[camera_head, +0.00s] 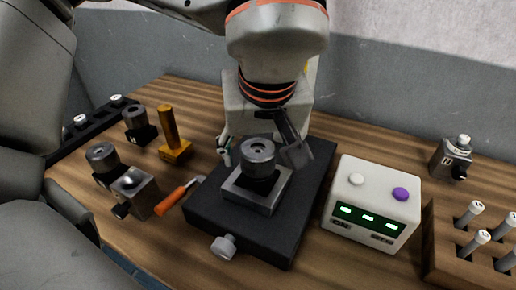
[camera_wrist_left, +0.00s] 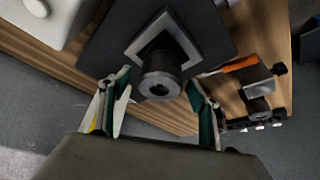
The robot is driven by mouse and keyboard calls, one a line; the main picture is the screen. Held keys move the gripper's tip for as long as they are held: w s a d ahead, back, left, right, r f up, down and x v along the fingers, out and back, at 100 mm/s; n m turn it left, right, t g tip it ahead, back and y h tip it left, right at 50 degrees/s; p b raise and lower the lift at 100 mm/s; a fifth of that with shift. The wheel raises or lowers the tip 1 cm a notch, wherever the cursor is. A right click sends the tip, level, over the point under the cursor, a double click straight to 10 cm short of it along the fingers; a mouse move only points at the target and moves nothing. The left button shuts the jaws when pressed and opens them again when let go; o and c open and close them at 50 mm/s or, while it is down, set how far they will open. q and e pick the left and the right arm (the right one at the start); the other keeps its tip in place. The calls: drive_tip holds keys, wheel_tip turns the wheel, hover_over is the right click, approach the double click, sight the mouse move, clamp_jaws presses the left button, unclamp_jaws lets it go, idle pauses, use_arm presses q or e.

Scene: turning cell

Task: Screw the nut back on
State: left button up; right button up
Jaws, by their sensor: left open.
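A round dark-grey nut (camera_head: 258,152) with a hole in its top sits over a square light metal plate (camera_head: 240,191) on a black base (camera_head: 215,212). In the left wrist view the nut (camera_wrist_left: 160,82) shows above the plate (camera_wrist_left: 183,38). My left gripper (camera_head: 260,154) is over the base, with its fingers apart on either side of the nut. In the wrist view the fingertips of my left gripper (camera_wrist_left: 157,88) flank the nut with gaps visible. I cannot tell whether the nut is seated on a thread. My right gripper is not in view.
A white box (camera_head: 346,190) with buttons and green displays stands right of the base. A wooden rack (camera_head: 436,250) of tools is far right. An orange-handled tool (camera_head: 175,197), a yellow post (camera_head: 169,130) and metal holders (camera_head: 104,158) lie left. A grey wall closes the back.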

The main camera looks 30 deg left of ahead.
use_arm(q)
drive_tip(key=shift+r, duration=0.1)
drive_tip(key=v, duration=1.1)
drive_tip(key=shift+s+r, duration=0.2)
drive_tip(key=shift+r, duration=0.15)
drive_tip(key=shift+d, duration=0.1)
